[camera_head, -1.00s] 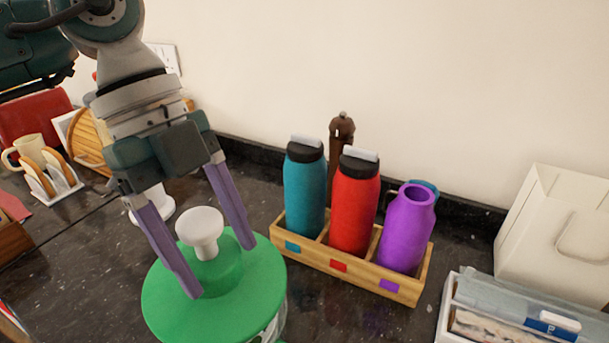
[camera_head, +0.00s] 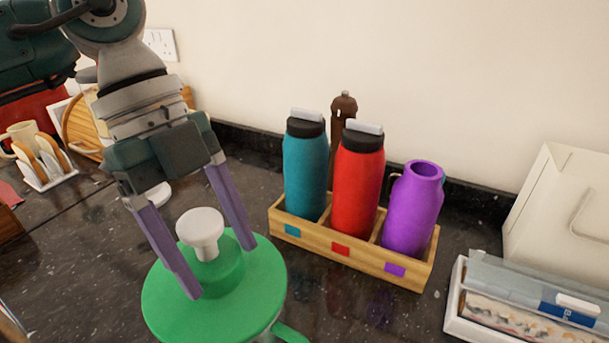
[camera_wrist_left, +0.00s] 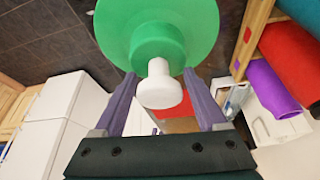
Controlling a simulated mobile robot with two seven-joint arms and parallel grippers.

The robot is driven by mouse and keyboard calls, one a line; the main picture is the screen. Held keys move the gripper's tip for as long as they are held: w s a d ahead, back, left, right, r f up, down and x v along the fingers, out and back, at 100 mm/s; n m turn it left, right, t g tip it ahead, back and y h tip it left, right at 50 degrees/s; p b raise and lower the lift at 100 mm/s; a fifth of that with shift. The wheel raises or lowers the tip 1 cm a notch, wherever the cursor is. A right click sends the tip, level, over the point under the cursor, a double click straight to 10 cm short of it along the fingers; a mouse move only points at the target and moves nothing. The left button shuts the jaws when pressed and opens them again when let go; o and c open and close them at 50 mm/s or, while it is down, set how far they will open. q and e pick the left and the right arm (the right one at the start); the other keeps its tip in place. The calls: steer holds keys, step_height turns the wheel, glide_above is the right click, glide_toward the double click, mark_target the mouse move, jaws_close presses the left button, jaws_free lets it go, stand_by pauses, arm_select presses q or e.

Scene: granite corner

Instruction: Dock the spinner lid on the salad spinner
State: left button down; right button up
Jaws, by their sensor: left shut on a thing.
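The spinner lid (camera_head: 170,303) is a green disc with a raised green hub and a white knob (camera_head: 201,229), at the lower middle of the head view. My left gripper (camera_head: 222,271) is shut on the lid's hub, with one purple finger on each side. The lid (camera_wrist_left: 110,25) and its white knob also show between the fingers in the left wrist view. A green piece (camera_head: 291,334) and a sliver of something clear show below the lid's right edge, probably the salad spinner. The lid hides the rest, so I cannot tell whether they touch. My right gripper is not in view.
A wooden crate (camera_head: 345,262) with teal, red and purple bottles stands right of the lid. A brown mill (camera_head: 342,104) is behind it. A white tray (camera_head: 452,312) lies at the lower right. A toast rack (camera_head: 45,180) and mug stand left. Dark counter is bare between lid and crate.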

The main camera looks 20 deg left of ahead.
mark_target(200, 219)
arm_select(q)
steer(key=shift+d+p, duration=0.1)
steer(key=shift+p, duration=0.35)
stand_by(0.6)
steer(key=shift+f+b, duration=0.35)
steer(key=shift+f, duration=0.15)
steer(key=shift+c, duration=1.1)
jaws_free()
steer(key=p+v, duration=0.4)
steer(key=v, duration=0.1)
steer(key=shift+r+p, duration=0.3)
steer(key=shift+p+v, duration=2.1)
steer(key=shift+v, duration=0.7)
